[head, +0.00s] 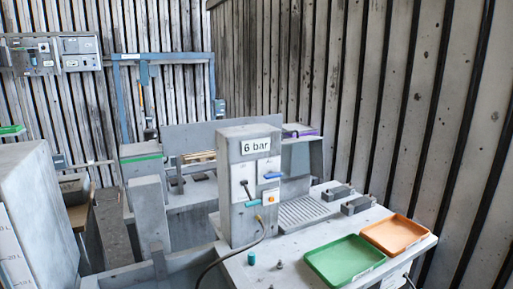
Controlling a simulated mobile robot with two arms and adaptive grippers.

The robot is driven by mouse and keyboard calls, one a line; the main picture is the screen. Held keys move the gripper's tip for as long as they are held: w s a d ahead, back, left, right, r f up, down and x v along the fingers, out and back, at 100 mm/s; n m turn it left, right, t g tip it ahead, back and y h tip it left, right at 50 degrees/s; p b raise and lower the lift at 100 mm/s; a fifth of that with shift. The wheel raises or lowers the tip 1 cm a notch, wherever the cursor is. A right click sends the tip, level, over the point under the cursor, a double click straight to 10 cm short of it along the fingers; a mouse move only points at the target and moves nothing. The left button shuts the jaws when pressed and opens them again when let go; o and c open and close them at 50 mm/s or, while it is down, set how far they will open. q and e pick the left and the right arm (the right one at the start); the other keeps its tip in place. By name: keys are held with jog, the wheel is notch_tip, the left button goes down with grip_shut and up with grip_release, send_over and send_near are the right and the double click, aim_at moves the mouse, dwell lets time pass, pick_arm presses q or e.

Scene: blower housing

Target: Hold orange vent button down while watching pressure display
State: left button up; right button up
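A grey upright housing (233,213) stands on the worktable right of centre. A white sign or display (255,146) near its top reads "6 bar". Lower on its front is a small orange round button (270,197) on a pale plate. A blue lever handle (273,175) sits above the button, and a black lever (246,189) is to its left. A teal part (253,203) projects just left of the button. Whether the button is pressed cannot be told at this size. Neither of my grippers is in view, and nothing is seen touching the button.
A green tray (345,284) and an orange tray (395,252) lie on the table (290,250) at the front right. A dark cable (226,252) runs down from the housing. Small teal and grey pieces stand on the table before it. A ribbed wall (400,110) closes the right side.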

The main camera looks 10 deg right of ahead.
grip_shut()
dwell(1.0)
